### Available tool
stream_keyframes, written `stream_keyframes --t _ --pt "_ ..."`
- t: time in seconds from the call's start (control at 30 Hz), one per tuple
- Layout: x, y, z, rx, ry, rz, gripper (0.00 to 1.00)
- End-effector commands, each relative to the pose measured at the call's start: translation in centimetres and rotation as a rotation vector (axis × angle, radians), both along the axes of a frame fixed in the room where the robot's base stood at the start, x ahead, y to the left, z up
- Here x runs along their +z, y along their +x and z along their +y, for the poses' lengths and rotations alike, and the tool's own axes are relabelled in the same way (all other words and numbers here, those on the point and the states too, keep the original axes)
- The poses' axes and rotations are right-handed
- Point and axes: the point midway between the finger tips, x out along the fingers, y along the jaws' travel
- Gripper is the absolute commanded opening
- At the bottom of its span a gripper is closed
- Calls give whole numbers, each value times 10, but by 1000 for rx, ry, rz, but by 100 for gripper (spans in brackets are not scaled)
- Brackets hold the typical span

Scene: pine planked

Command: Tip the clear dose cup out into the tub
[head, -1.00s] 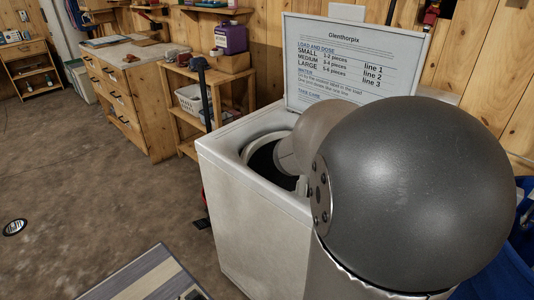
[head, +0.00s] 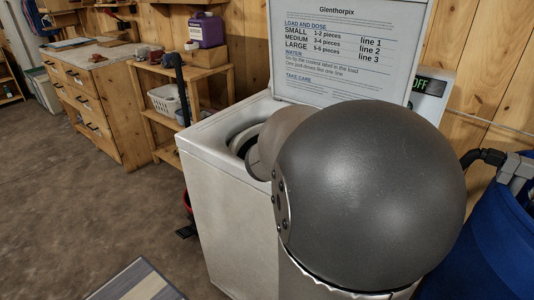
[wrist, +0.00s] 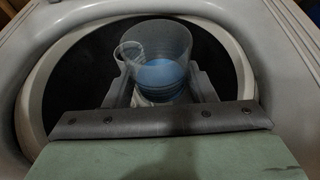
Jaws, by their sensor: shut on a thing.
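The clear dose cup (wrist: 160,48) shows in the wrist view with blue liquid in its lower part. My gripper (wrist: 162,92) is shut on the cup, one finger on each side of it. The cup is over the round opening of the tub (wrist: 68,75), whose dark inside and pale rim surround it. In the head view the tub's opening (head: 243,138) is in the top of a white washer (head: 225,200). My arm hides the cup and gripper there.
A blue barrel (head: 495,240) stands at the right. A wooden shelf (head: 190,85) holds a purple jug (head: 207,30) and a white basket (head: 167,99).

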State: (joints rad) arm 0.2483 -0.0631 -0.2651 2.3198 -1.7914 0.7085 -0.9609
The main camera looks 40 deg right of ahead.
Motion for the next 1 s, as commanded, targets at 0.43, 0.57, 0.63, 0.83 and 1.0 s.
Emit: stream_keyframes --t 0.43,0.57,0.63,0.83,1.0 --pt "0 2 2 1 -8 29 29" --pt "-1 5 3 3 -22 74 29" --pt "-2 7 3 1 -32 105 29" --pt "0 15 6 1 -69 223 29" --pt "4 22 9 3 -103 327 29"
